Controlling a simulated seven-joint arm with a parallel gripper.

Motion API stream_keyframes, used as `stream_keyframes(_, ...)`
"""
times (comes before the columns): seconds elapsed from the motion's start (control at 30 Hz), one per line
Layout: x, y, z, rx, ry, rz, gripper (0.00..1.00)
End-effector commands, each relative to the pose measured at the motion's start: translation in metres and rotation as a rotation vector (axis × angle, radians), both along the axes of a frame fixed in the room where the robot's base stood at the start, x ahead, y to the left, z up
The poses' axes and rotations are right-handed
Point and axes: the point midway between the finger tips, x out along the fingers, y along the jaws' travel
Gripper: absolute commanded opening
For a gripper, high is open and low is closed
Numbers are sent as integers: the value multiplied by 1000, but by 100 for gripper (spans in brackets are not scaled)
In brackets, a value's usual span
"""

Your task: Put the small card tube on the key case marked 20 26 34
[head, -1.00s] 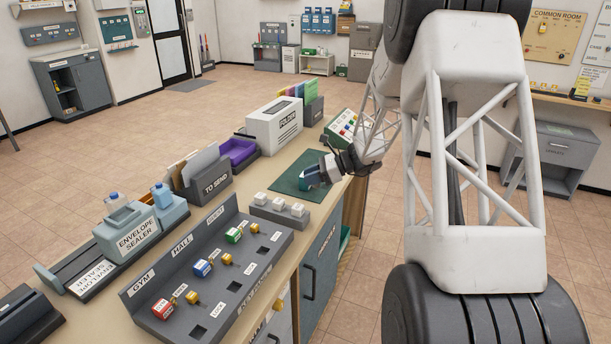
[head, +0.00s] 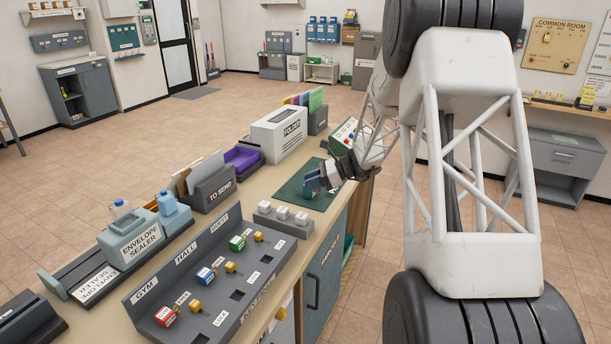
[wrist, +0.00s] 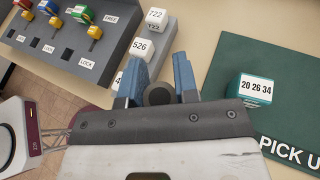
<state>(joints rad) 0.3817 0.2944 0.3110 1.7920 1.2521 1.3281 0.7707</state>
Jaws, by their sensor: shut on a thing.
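The key case (wrist: 255,90), teal with a white face marked 20 26 34, sits on the green mat in the wrist view, right of my fingers. My gripper (wrist: 160,82) has two blue fingers, shut on a dark, round-ended thing (wrist: 158,95), which looks like the small card tube seen end-on. The held tube is apart from the case in that picture; its height above the counter is unclear. In the head view my gripper (head: 318,182) is over the green mat, where its fingers and the case are hard to separate.
The green mat (head: 292,193) lies on the counter. Beside it stands a grey block with white number cubes (head: 283,212). A grey lock board (head: 215,280) is nearer, with red, blue and green locks. The white folder box (head: 278,135) and a grey To Send box (head: 213,190) stand behind.

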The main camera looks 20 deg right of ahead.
Motion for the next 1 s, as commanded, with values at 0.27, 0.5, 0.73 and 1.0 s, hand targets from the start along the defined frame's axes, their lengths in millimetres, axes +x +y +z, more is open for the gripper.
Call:
stream_keyframes(0.27, 38, -6, -4, 0, 0, 1, 6)
stream_keyframes(0.5, 69, -11, -7, 0, -1, 1, 6)
stream_keyframes(0.73, 99, -17, -10, 0, -1, 0, 6)
stream_keyframes(1.0, 124, -21, -12, 0, 0, 0, 6)
